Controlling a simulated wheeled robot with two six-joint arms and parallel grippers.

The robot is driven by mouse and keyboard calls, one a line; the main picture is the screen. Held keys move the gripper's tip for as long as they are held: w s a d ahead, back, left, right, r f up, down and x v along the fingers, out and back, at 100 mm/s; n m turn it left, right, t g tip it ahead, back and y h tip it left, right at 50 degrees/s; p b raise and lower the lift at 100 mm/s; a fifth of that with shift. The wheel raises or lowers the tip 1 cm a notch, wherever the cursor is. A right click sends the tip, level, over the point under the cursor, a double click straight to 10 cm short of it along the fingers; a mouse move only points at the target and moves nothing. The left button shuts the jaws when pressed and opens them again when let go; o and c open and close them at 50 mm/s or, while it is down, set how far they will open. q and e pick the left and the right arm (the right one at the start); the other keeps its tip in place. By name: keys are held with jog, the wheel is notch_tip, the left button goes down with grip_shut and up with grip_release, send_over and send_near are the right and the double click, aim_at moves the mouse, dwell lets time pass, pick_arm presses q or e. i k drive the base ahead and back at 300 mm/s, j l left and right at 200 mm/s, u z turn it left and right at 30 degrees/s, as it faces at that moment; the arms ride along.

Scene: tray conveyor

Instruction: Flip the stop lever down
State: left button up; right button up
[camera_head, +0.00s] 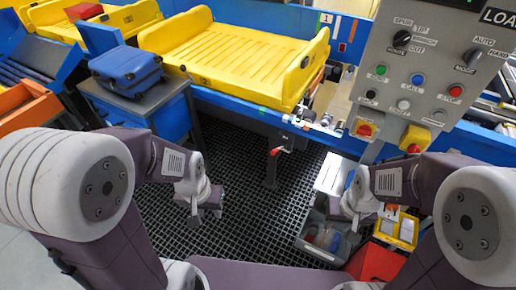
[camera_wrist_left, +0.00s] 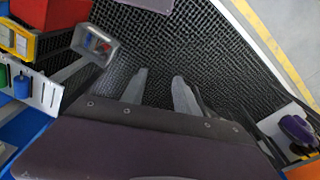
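A small lever with a red grip (camera_head: 276,151) sticks out below the front edge of the conveyor, in the middle of the head view. I take it to be the stop lever; it is too small to tell its exact setting. My left gripper (camera_head: 205,217) hangs over the black grated floor, left of and nearer than the lever, apart from it. In the left wrist view its two fingers (camera_wrist_left: 158,88) stand apart with nothing between them. My right gripper (camera_head: 352,222) is at the right, beside a grey bin; its fingers are not clear.
A yellow tray (camera_head: 235,62) sits on the blue conveyor. A control panel (camera_head: 425,75) with knobs and buttons stands at the right. A blue suitcase (camera_head: 126,72) lies on a blue stand (camera_head: 150,110) at the left. A grey bin (camera_head: 318,246) holds small items. The grated floor between is clear.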

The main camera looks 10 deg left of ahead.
aim_at(274, 152)
jog(key=i+j+z, duration=0.1)
jog(key=i+z, duration=0.15)
jog(key=z, duration=0.15)
jog(key=i+j+z, duration=0.2)
jog(key=z, duration=0.2)
jog(key=i+j+z, duration=0.25)
jog(key=z, duration=0.15)
